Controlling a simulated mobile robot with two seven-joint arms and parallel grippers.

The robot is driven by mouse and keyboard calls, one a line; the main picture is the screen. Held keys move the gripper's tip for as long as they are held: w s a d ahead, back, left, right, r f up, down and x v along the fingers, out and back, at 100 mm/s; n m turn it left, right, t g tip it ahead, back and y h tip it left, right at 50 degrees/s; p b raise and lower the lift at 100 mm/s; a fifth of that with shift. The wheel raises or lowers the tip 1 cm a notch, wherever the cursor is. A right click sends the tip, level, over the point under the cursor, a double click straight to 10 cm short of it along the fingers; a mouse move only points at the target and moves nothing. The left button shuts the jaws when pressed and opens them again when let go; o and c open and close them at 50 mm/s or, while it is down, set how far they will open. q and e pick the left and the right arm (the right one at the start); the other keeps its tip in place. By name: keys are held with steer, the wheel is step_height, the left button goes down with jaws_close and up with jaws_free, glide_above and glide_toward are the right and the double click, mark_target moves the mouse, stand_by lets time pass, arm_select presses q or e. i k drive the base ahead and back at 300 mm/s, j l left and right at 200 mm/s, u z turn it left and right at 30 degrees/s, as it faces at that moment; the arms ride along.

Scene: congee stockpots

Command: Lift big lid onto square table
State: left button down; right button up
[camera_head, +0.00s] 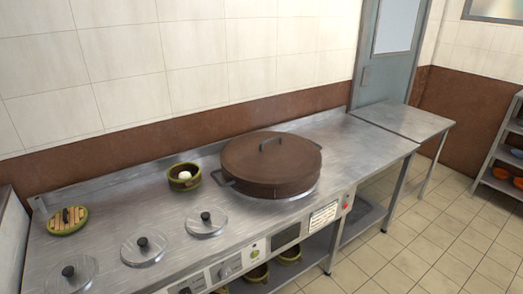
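The square table (407,119) is likely the bare steel-topped one beyond the right end of the counter. Neither of my grippers is in view.
A shelf rack (507,150) stands at far right. Tiled floor (400,250) is clear in front.

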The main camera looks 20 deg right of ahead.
mark_target(272, 159)
steer(key=i+l+u, duration=0.15)
steer(key=l, duration=0.25)
steer(key=i+l+u, duration=0.15)
steer(key=l, duration=0.3)
steer(key=i+l+u, duration=0.15)
steer(key=l, duration=0.3)
steer(key=i+l+u, duration=0.2)
steer(key=l, duration=0.3)
steer(key=l+u, duration=0.15)
steer(key=l, duration=0.35)
steer(key=i, duration=0.05)
